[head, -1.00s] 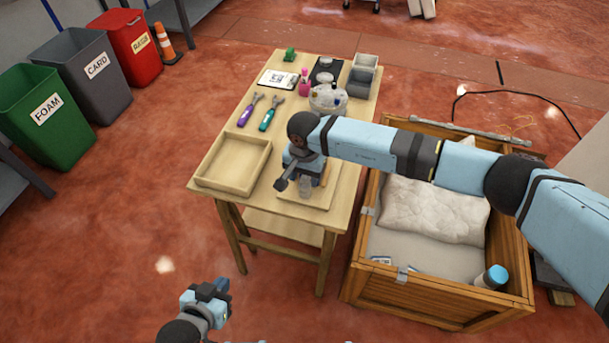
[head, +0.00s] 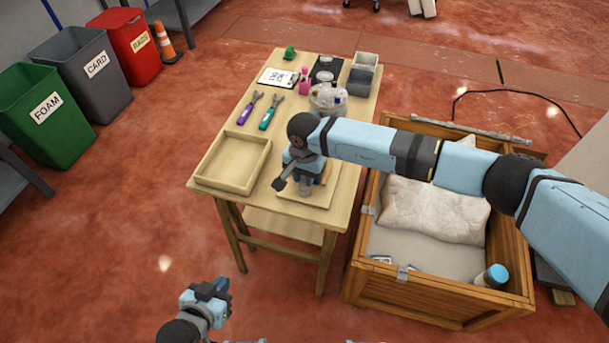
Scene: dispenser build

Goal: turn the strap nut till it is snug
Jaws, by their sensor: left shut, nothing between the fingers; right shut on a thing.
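My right gripper (head: 303,183) reaches in from the right and points down over a pale wooden base board (head: 322,199) at the table's near end. It is shut on a small part, taken to be the strap nut, which the gripper and wrist hide. A greyish, see-through piece (head: 306,190) shows just under the fingers. I cannot tell how tight the nut is. My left gripper (head: 221,289) is shut and empty, low in the picture, over the floor in front of the table.
An empty wooden tray (head: 200,179) lies left of the board. Purple (head: 245,113) and teal (head: 267,119) tools, a clear-bagged item (head: 325,98) and grey bins (head: 361,80) sit farther back. A wooden crate (head: 430,304) with a pale cushion (head: 435,211) stands right of the table.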

